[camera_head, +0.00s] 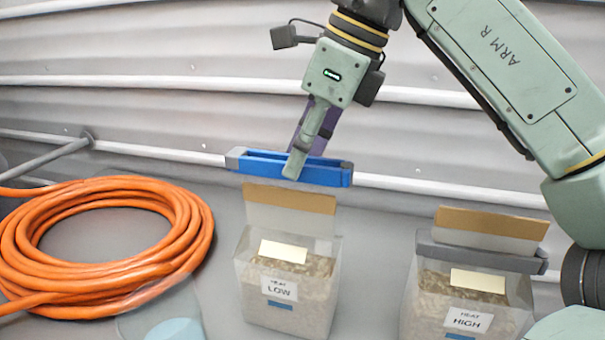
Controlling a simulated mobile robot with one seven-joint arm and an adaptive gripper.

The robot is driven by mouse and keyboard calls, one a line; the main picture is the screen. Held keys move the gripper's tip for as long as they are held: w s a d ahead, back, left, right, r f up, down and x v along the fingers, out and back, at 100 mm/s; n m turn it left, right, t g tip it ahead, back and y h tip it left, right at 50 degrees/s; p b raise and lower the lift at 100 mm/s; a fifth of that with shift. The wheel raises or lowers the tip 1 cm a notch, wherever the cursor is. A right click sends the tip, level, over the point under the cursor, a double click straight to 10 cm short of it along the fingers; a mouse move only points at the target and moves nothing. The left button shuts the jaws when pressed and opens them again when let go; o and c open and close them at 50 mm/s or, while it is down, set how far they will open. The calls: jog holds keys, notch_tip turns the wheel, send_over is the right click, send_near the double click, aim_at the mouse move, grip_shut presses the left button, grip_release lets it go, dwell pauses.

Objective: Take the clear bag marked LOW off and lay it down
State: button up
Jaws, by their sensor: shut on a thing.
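The clear bag marked LOW (290,318) stands upright on the grey surface, filled with a brown crumbly material. Its top is flattened and ends in a gold strip (290,197). I cannot tell whether the clip touches the strip. A similar clear bag marked HIGH (440,312) stands to the right. A grey clip (475,255) lies across it below its gold strip (490,222).
A coil of orange hose or cable (185,225) lies at the left. A clear round thing with a pale blue part (175,331) is at the bottom edge. A ribbed grey wall (130,60) stands behind. Bare surface lies between the coil and the LOW bag.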

notch_tip(320, 180, up, 8)
jog(key=p, duration=0.1)
jog(key=shift+f+p, duration=0.25)
jog(key=shift+p, duration=0.15)
dwell(0.5)
jog(key=shift+s, duration=0.1)
